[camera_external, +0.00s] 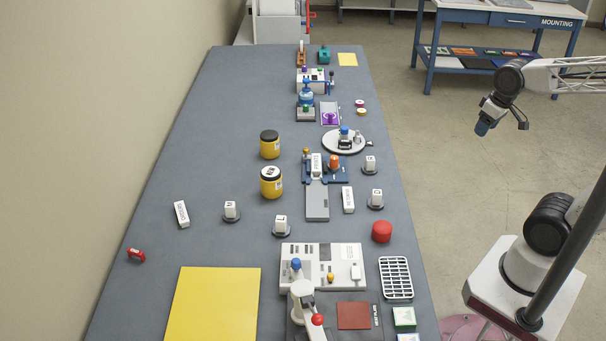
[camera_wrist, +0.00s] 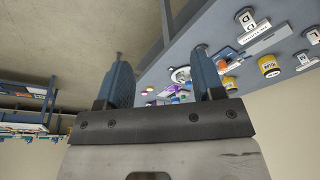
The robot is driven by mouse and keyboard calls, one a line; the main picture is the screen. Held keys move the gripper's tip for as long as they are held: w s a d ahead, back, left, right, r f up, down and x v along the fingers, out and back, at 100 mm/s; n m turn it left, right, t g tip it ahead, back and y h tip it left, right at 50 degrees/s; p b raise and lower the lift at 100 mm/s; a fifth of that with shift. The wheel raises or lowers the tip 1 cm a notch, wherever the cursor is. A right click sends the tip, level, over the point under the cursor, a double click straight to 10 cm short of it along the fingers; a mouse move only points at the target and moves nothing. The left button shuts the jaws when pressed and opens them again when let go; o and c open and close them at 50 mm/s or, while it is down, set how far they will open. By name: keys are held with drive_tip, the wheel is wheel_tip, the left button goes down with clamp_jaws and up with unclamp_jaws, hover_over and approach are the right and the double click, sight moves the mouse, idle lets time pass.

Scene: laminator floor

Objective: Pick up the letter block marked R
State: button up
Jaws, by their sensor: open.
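Several small white letter blocks stand upright on dark round bases on the grey bench. In the external view one is at the left (camera_external: 230,210), one is nearer the middle (camera_external: 281,224), and two are at the right edge, a nearer one (camera_external: 376,198) and a farther one (camera_external: 370,163). Their letters are too small to read surely, so I cannot tell which is R. White blocks also show tilted in the wrist view (camera_wrist: 246,18). My gripper (camera_external: 503,122) hangs over the floor, right of the bench, far from the blocks. Its blue fingers (camera_wrist: 163,75) are apart with nothing between them.
A blue mounting table (camera_external: 495,17) stands behind.

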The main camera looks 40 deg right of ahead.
drive_tip(key=w+a+f+m+g+y, duration=0.2)
drive_tip(key=w+a+f+m+y, duration=0.3)
drive_tip(key=w+a+f+m, duration=0.15)
drive_tip(key=m+t+y, duration=0.5)
drive_tip(key=m+t, duration=0.3)
drive_tip(key=m, duration=1.1)
approach(376, 157)
drive_tip(key=x, duration=0.4)
drive_tip(key=shift+w+a+f, duration=0.1)
drive_tip(key=shift+a+f, duration=0.1)
drive_tip(key=shift+a, duration=0.15)
drive_tip(key=shift+x, duration=1.25)
drive_tip(key=shift+w+a, duration=0.1)
drive_tip(key=shift+a, duration=0.05)
drive_tip(key=shift+x, duration=2.45)
